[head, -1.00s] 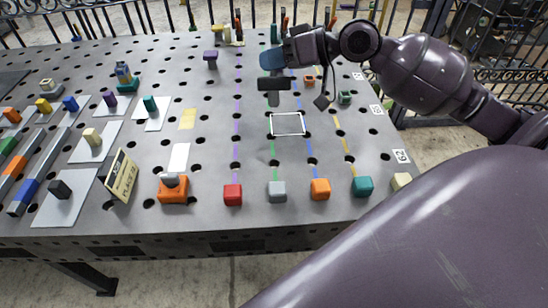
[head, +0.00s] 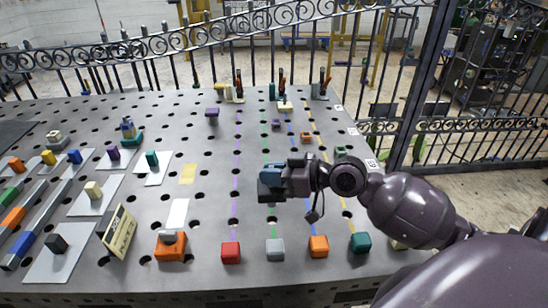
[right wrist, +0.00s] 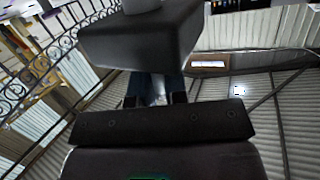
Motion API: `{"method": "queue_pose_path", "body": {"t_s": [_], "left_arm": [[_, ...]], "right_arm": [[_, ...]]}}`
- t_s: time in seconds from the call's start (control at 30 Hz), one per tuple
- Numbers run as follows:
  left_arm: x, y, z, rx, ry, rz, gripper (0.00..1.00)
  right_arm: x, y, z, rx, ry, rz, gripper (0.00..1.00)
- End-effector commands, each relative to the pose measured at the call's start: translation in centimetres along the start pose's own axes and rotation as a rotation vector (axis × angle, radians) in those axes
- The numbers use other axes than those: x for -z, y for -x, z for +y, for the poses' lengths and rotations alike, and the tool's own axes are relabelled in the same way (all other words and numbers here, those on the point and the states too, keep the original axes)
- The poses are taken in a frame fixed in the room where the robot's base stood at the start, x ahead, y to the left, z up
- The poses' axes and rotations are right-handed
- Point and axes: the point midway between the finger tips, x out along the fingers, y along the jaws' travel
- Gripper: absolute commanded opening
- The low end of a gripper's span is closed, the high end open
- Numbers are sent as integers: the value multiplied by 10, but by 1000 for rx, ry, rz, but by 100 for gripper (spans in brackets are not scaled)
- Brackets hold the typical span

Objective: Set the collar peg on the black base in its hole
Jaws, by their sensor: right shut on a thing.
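My right gripper (head: 275,172) comes in from the right and is above the middle of the table. It is shut on a dark block, which I take for the black base (head: 269,191) of the collar peg. In the right wrist view the black base (right wrist: 140,40) fills the top, with a light grey round part (right wrist: 142,5) at its upper edge. The gripper fingers (right wrist: 156,95) show behind it. The hole for the peg cannot be made out; the arm hides part of the tabletop. My left gripper is not in view.
The perforated grey table (head: 210,210) has a front row of coloured blocks, including red (head: 231,252) and orange (head: 318,246). An orange box (head: 171,246) and a tilted sign (head: 118,228) stand left. Clamps (head: 320,86) and an iron fence (head: 170,62) are behind.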

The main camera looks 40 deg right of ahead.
Motion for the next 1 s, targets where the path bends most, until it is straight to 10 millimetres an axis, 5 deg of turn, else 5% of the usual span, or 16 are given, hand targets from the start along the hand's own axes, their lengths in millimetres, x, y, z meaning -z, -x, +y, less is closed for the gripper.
{"method": "queue_pose_path", "body": {"t_s": [0.43, 1.0], "left_arm": [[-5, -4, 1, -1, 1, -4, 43], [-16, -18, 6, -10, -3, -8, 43]], "right_arm": [[1, -1, 4, -6, 103, 38, 0], [-39, -10, 8, -6, 97, 35, 0]]}}
